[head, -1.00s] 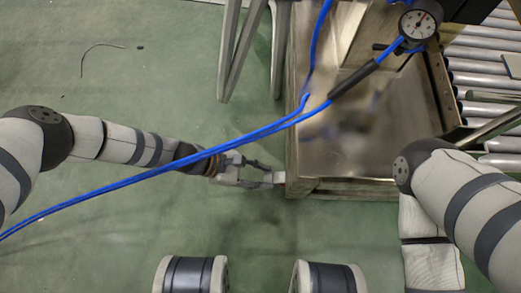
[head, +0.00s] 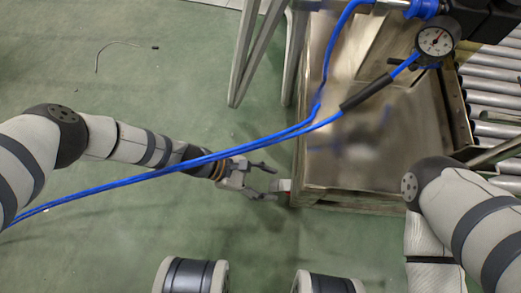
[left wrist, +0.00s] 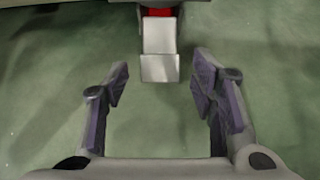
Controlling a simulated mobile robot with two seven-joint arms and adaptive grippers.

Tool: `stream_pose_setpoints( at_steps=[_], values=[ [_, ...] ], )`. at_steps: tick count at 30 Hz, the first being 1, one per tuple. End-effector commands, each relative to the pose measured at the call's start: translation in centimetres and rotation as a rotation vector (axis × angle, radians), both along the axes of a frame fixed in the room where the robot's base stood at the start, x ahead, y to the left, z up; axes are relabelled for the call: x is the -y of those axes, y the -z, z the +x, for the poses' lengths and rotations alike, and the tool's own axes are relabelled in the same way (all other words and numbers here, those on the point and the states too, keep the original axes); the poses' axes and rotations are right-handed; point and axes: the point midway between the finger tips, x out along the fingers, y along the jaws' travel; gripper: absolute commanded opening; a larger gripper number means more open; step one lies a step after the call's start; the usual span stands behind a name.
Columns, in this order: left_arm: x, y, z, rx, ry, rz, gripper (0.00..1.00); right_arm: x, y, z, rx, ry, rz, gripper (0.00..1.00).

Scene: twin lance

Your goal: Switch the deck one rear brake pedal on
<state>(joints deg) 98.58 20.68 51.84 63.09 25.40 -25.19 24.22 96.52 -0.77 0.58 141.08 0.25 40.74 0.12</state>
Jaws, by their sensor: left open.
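A small pedal with a pale metal plate and a red part (head: 283,185) juts from the left side of the metal deck (head: 345,178), near its front corner. In the left wrist view the pedal's stepped plate (left wrist: 160,48) shows at top centre, with the red part behind it. My left gripper (head: 268,182) is open and empty, just left of the pedal. In the left wrist view its two fingers (left wrist: 160,88) are spread wide, with the plate just beyond and between them, apart from both. My right arm comes in at the right; its gripper is out of view.
Blue hoses (head: 225,153) cross above my left forearm to a dial gauge (head: 435,41). Grey legs (head: 258,50) stand left of the deck. Rollers (head: 492,100) lie at the right. The green floor (head: 200,90) at left is mostly clear.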

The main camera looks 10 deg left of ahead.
Motion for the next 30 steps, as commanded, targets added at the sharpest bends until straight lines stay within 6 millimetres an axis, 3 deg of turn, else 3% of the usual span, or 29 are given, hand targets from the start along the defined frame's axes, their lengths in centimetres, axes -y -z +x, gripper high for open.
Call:
stream_pose_setpoints(
  at_steps=[5, 18, 30],
  values=[
    [-0.8, -0.5, 0.1, 0.001, -0.001, 0.002, 0.52, 0.0, 0.0, 0.0, 0.000, 0.000, 0.000, 0.40],
    [-8.9, -6.6, 0.1, 0.002, -0.001, 0.002, 0.52, 0.0, 0.0, 0.0, 0.000, 0.000, 0.000, 0.40],
    [-9.6, -7.2, 0.0, 0.000, 0.000, 0.000, 0.52, 0.0, 0.0, 0.0, 0.000, 0.000, 0.000, 0.40]
  ],
)
